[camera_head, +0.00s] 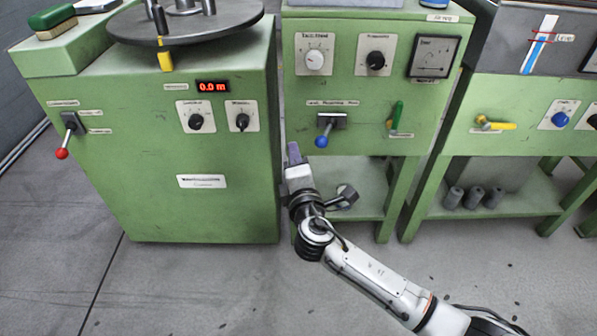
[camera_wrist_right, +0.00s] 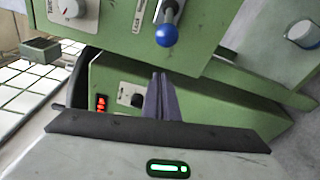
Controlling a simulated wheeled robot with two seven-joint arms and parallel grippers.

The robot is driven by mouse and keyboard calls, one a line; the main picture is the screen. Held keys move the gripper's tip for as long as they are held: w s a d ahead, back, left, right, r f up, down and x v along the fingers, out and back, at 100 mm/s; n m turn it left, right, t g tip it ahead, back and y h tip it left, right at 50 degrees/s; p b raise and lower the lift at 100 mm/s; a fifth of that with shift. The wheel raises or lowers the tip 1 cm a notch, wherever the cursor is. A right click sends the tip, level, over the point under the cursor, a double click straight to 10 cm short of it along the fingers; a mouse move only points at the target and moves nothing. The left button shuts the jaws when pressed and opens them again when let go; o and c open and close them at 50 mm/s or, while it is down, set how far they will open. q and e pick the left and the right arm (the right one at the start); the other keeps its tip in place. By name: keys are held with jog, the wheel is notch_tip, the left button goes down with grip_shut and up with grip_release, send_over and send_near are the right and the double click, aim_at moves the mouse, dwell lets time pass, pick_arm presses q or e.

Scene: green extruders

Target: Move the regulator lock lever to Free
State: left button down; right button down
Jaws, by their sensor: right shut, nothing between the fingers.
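A lever with a blue ball (camera_head: 323,138) hangs from a dark bracket on the middle green cabinet, under a label too blurred to read surely. It points down and slightly left. It also shows at the top of the right wrist view (camera_wrist_right: 167,33). My right gripper (camera_head: 294,152) is shut and empty, its purple fingers pointing up, just left of and a little below the blue ball, apart from it in the head view. In the right wrist view the fingers (camera_wrist_right: 159,78) lie together below the ball. My left gripper is not in view.
A red-ball lever (camera_head: 64,143) is on the left cabinet. A green handle (camera_head: 396,117) sits right of the blue lever, and a yellow handle (camera_head: 495,124) is on the right cabinet. A round plate (camera_head: 185,22) overhangs the left cabinet. Open floor lies in front.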

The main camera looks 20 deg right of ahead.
aim_at(326, 133)
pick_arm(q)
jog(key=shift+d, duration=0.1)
pick_arm(e)
jog(key=d, duration=0.3)
jog(key=shift+s+d+r, duration=0.3)
jog(key=shift+d+r, duration=0.05)
